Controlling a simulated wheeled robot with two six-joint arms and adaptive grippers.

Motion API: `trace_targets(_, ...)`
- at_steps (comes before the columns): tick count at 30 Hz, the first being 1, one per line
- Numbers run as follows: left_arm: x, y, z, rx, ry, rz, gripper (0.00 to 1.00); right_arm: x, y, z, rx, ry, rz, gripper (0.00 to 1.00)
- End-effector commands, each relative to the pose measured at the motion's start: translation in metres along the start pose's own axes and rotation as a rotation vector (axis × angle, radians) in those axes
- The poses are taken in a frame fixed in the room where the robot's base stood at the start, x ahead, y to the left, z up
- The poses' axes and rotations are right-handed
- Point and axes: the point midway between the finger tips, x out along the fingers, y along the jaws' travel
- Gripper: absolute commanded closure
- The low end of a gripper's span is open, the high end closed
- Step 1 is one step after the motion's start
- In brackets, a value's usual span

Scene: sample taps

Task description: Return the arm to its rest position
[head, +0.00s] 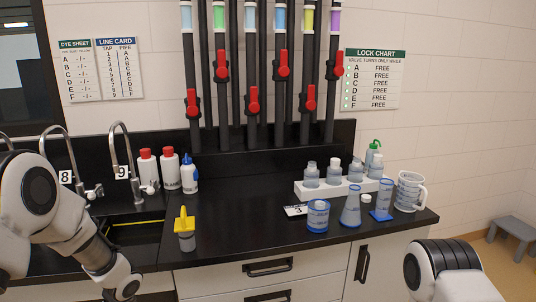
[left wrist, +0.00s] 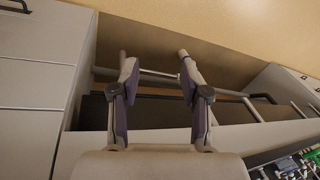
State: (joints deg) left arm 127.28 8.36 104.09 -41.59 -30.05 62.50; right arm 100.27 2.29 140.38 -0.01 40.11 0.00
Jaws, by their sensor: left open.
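My left arm (head: 62,225) comes in from the left in the head view, bent downward in front of the sink and the counter's front edge. Its gripper is below the picture there. In the left wrist view my left gripper (left wrist: 157,68) is open, with nothing between its two fingers. It points down past drawer fronts (left wrist: 40,85) toward the tan floor (left wrist: 225,45). A part of my right arm (head: 445,272) shows at the lower right of the head view; its gripper is not in view.
The black counter (head: 245,225) carries a yellow-topped container (head: 185,230) near its front edge, bottles, a white rack (head: 335,187) and a beaker (head: 318,216). Tap 9 (head: 121,172) stands by the sink. Red-handled valves (head: 253,99) line the wall. A grey stool (head: 515,235) stands at the right.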

Motion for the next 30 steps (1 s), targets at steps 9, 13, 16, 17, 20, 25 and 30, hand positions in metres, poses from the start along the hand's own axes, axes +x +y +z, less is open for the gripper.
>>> trace_targets(9,0.133,-0.011,0.244,0.163,-0.404,0.073,0.54,0.0,0.0,0.0,0.0,0.0,0.0,0.6)
trace_targets(13,0.142,-0.03,0.324,0.247,-0.395,0.166,0.54,0.0,0.0,0.0,0.0,0.0,0.0,0.6)
trace_targets(16,0.136,-0.033,0.316,0.335,-0.23,0.219,0.54,0.0,0.0,0.0,0.0,0.0,0.0,0.6)
trace_targets(17,0.135,-0.032,0.31,0.365,-0.181,0.226,0.54,0.0,0.0,0.0,0.0,0.0,0.0,0.6)
trace_targets(20,0.137,-0.024,0.287,0.466,-0.053,0.25,0.54,0.0,0.0,0.0,0.0,0.0,0.0,0.6)
trace_targets(25,0.137,-0.023,0.285,0.501,-0.036,0.256,0.54,0.0,0.0,0.0,0.0,0.0,0.0,0.6)
trace_targets(30,0.137,-0.023,0.285,0.501,-0.036,0.256,0.54,0.0,0.0,0.0,0.0,0.0,0.0,0.6)
